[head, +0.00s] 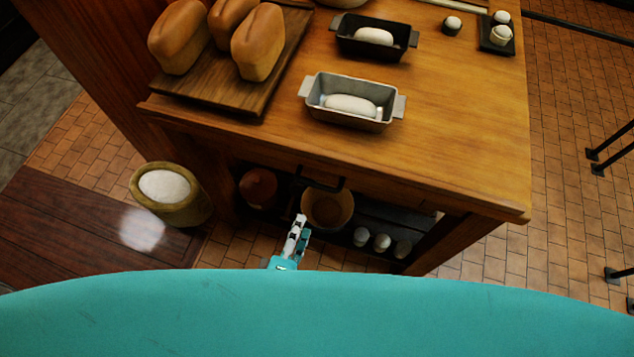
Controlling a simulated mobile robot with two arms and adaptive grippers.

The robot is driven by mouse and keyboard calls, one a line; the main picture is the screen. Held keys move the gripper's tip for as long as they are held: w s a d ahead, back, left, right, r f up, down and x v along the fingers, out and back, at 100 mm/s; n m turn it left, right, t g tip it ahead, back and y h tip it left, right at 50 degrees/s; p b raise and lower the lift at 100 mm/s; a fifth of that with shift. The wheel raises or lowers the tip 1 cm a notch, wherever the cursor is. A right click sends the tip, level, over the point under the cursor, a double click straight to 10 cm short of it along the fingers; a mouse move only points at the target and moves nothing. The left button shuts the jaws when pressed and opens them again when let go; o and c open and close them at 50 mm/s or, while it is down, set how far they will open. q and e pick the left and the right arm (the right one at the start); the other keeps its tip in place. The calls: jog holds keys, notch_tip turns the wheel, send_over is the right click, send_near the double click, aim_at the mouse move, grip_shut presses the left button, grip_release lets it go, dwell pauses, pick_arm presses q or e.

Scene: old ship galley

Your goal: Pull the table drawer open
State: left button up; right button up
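The wooden table (460,130) stands ahead, seen from above. Its drawer front (375,187) is under the near edge of the top, mostly in shadow, and looks flush with the frame. A dark bar handle (320,180) shows on it. My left gripper (300,222), white and teal, is below the handle in the picture and apart from it. It points toward the table. Whether its fingers are open or shut is not clear. My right gripper is not in view.
Loaves on a board (205,92), a grey loaf tin (350,118) and a black tin (374,52) stand on the table. A sack (182,212) stands on the floor at left. A bowl (327,207) and jars (382,242) sit on the lower shelf.

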aim_at(317, 184)
pick_arm(q)
jog(key=p+x, duration=0.1)
jog(key=x, duration=1.2)
jog(key=shift+w, duration=0.25)
jog(key=shift+c, duration=0.2)
grip_shut()
